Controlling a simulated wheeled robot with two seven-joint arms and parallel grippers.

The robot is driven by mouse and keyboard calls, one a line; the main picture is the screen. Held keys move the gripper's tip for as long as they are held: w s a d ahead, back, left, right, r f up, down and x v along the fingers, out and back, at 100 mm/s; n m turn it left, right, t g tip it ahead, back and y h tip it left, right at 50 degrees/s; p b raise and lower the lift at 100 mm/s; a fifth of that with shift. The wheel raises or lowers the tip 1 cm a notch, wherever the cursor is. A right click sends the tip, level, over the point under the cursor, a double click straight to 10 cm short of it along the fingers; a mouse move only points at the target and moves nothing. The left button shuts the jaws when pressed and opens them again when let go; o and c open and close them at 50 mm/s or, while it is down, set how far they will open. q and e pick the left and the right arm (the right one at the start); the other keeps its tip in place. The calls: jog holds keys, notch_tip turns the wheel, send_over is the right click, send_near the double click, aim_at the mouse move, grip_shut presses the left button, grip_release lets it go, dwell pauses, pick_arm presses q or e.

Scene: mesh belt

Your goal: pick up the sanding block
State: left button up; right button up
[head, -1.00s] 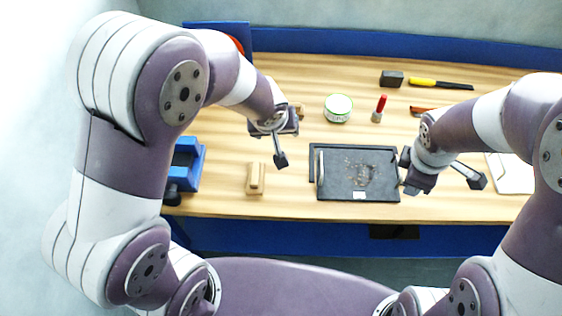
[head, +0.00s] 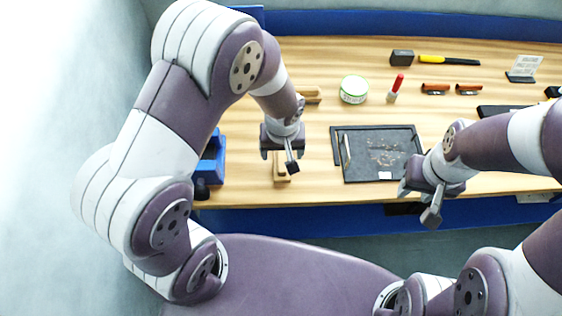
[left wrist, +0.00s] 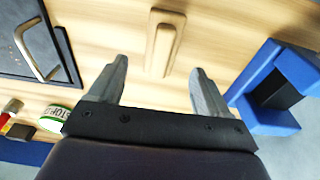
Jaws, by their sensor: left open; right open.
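The sanding block (head: 281,178) is a light wooden block with a raised grip along its top. It lies near the table's front edge, left of the black tray, and my left gripper partly covers it in the head view. In the left wrist view the block (left wrist: 165,38) lies ahead of and between the two fingers, its long side running roughly along them. My left gripper (head: 281,159) is open and empty above the block, apart from it.
A black tray (head: 408,173) with a metal handle lies right of the block. A blue vise (head: 211,163) stands to its left. Bare wood surrounds the block.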

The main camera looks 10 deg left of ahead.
aim_at(282, 160)
pick_arm(q)
notch_tip(282, 160, down, 4)
jog(key=shift+f+p, duration=0.25)
jog(key=shift+p, duration=0.1)
jog(key=shift+a+f, duration=0.1)
jog(key=shift+f, duration=0.25)
jog(key=c, duration=1.2)
jog(key=shift+w+r, duration=0.1)
jog(key=r, duration=0.4)
jog(key=shift+w+d+r+b, duration=0.1)
jog(key=shift+d+b, duration=0.15)
jog(key=shift+b, duration=0.1)
jog(key=shift+w+d+r+b, duration=0.45)
jog(key=shift+w+d+r, duration=0.25)
jog(key=shift+d+r, duration=0.75)
jog(key=shift+w+d+r+b, duration=0.45)
jog(key=shift+w+d+r, duration=0.3)
jog(key=shift+d, duration=1.25)
jog(key=shift+w+d+r+b, duration=0.55)
jog(key=shift+d+r, duration=0.65)
jog(key=shift+d, duration=0.55)
